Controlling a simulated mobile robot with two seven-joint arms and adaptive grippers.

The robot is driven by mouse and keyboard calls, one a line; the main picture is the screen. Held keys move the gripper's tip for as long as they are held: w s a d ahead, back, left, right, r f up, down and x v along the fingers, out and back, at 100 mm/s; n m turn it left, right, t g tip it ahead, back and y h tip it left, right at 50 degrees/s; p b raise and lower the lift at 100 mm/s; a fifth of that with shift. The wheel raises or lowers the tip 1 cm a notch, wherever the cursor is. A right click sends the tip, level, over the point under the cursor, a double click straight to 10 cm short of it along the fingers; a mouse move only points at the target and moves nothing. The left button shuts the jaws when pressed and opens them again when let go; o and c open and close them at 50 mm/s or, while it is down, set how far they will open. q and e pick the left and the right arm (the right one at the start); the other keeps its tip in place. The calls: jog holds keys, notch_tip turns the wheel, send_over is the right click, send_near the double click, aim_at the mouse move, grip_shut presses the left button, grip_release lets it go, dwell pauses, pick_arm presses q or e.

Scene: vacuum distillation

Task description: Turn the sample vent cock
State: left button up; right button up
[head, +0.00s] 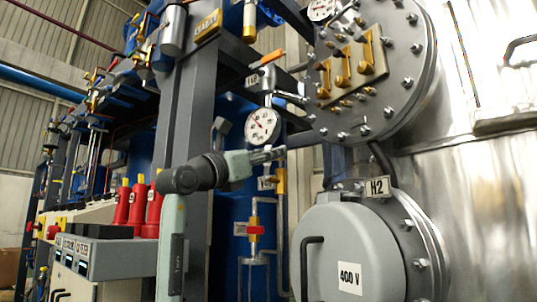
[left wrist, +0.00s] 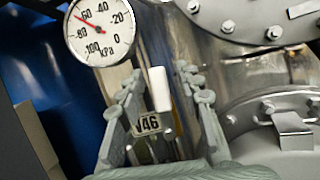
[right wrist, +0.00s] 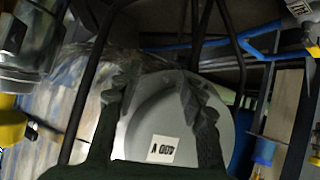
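In the left wrist view a white lever (left wrist: 159,89) stands upright just above a tag reading V46 (left wrist: 147,126); which part is the sample vent cock is not marked by name. My left gripper (left wrist: 158,76) is open, with one finger on each side of the lever as seen and a gap on both sides. In the head view my left gripper (head: 281,153) is just below the round gauge, its fingers hiding the lever; part of a tag (head: 266,183) shows beneath. My right gripper (right wrist: 158,92) is open and empty, facing a grey cover marked 400 V (right wrist: 215,115).
A round kPa gauge (left wrist: 99,30) is close above the left gripper. A bolted flange (head: 372,75) is above right, and the grey cover (head: 330,245) below right. A valve with a red handle (head: 255,230) sits lower down. A dark post (head: 185,100) stands left.

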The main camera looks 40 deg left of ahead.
pick_arm(q)
grip_shut()
